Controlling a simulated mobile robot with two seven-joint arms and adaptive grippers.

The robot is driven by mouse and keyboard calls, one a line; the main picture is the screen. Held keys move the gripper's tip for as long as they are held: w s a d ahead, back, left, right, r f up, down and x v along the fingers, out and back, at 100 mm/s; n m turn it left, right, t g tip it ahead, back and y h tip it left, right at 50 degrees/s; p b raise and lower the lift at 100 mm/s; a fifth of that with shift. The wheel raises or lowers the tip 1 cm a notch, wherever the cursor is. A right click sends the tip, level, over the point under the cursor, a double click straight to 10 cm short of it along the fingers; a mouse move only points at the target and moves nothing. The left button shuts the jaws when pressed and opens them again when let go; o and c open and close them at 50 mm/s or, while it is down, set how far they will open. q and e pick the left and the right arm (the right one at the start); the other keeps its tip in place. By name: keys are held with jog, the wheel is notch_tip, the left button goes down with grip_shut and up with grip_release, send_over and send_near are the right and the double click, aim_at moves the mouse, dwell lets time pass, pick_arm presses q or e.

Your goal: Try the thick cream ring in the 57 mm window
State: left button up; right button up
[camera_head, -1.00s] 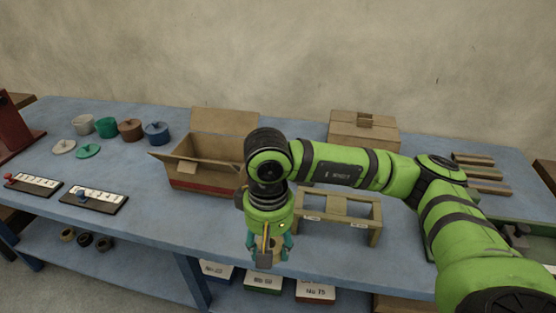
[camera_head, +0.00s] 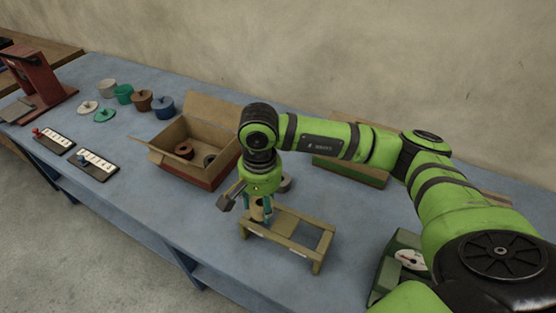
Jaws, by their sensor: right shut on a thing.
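My right gripper (camera_head: 262,214) points down and is shut on the thick cream ring (camera_head: 257,213), of which only a small part shows between the fingers. They are at the left end of the wooden gauge frame (camera_head: 327,242), over or in its left window. I cannot tell how deep the ring sits. The frame stands on short legs and has two windows side by side; its labels are too small to read, so I cannot tell which is 57 mm. My left gripper is not in view.
An open cardboard box (camera_head: 208,178) with a few rings inside stands left of the frame. A grey ring (camera_head: 286,183) lies behind my gripper. Several lidded pots (camera_head: 163,107) and two number boards (camera_head: 97,165) are at left. A green dial scale (camera_head: 408,258) stands at right.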

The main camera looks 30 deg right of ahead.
jog(key=m+p, duration=0.1)
jog(key=r+m+p, duration=0.1)
jog(key=w+d+m+p, duration=0.1)
jog(key=m, duration=0.1)
jog(key=shift+r, duration=0.25)
jog(key=shift+w+f+m+p, duration=0.2)
jog(key=shift+w+m+p, duration=0.15)
jog(key=shift+m+p, duration=0.65)
jog(key=shift+f, duration=0.2)
jog(key=shift+d+f+m+b, duration=0.3)
jog(key=shift+f+b, duration=0.1)
jog(key=shift+f, duration=0.05)
jog(key=shift+f+b, duration=0.35)
jog(key=shift+f, duration=0.65)
jog(key=shift+f+b, duration=0.65)
jog(key=shift+f, duration=0.25)
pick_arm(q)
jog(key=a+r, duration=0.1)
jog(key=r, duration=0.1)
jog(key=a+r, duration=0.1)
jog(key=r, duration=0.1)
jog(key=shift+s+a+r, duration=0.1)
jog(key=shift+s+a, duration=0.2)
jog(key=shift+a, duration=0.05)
pick_arm(e)
jog(key=shift+f, duration=0.1)
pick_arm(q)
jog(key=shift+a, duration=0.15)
